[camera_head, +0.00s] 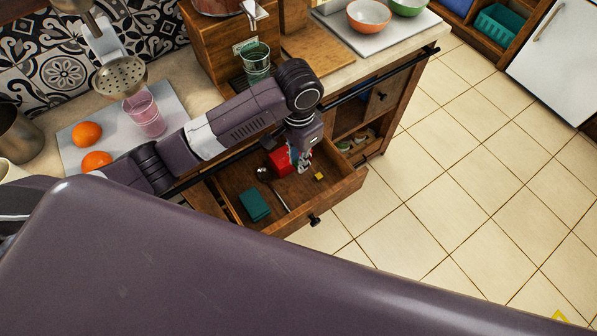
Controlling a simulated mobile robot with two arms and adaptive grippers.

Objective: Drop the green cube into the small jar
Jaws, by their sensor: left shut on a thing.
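My left gripper (300,161) points down inside the open wooden drawer (345,187). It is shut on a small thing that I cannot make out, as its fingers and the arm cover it. A red item (280,164) lies right beside the fingers; I cannot tell whether they touch. A flat teal-green block (254,205) lies at the drawer's front left, apart from the gripper. I cannot make out a green cube or a small jar for certain. My right gripper is not in view.
The drawer also holds a ladle-like utensil (276,190) and a small yellow piece (318,176). On the counter are oranges (87,134), a pink glass (145,115), a greenish cup (256,60) and bowls (368,15). The tiled floor (455,170) at right is clear.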

